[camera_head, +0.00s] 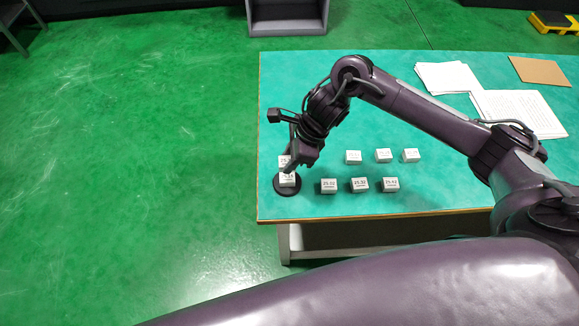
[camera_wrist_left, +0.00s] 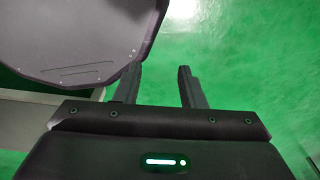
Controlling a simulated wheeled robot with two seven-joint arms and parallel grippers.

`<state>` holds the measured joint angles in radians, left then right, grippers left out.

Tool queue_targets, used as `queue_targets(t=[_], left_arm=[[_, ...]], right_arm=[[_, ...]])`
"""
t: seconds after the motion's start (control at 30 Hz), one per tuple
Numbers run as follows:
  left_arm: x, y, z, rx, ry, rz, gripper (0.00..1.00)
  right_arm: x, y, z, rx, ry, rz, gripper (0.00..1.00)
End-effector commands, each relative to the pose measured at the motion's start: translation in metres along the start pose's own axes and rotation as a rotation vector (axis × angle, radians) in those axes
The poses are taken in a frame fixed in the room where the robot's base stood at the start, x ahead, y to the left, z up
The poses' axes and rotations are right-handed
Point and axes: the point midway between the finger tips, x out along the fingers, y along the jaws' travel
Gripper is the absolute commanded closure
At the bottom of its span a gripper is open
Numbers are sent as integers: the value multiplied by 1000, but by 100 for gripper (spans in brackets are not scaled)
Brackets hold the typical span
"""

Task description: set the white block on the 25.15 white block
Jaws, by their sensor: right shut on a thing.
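Small white blocks with printed numbers sit at the left end of the green table. My left gripper (camera_wrist_left: 158,88) shows in the left wrist view, open and empty over the floor.
Three white blocks stand in a front row, including the 25.02 block (camera_head: 329,186). Three more (camera_head: 383,155) stand behind them. White papers (camera_head: 447,77) and a brown sheet (camera_head: 541,70) lie at the back right. The table's left edge is close to the disc.

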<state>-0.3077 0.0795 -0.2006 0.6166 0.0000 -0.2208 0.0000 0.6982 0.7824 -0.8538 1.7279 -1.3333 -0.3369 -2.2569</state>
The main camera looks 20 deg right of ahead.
Motion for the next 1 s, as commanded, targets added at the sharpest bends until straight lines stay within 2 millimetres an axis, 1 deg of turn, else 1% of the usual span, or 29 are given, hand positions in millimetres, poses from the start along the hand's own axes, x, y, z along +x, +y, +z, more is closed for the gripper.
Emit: queue_targets(t=[0.07,0.17,0.3,0.4,0.57,0.7,0.87,0.9,1.0], left_arm=[[-2,0,5,0,-8,1,64],[-3,0,4,0,-7,0,64],[-7,-1,-3,-1,2,-1,64],[-9,-2,-10,-1,13,-2,64],[-9,-3,-16,-1,23,-3,64],[-8,-3,-16,-1,22,-3,64],[-2,-2,-12,-1,17,-3,64],[-4,-2,-11,-1,16,-3,64],[-4,-2,-9,-1,13,-2,64]], right_arm=[[5,0,-1,-1,-2,0,98],[14,0,-5,1,0,2,98],[34,1,-13,2,-1,3,98],[44,0,-17,0,-1,0,98],[47,0,-19,-2,-2,-2,98],[47,0,-19,-2,-2,-2,98],[51,0,-20,-2,-2,-1,98],[50,0,-20,-2,-1,-1,64],[50,0,-20,-2,-1,-1,51]])
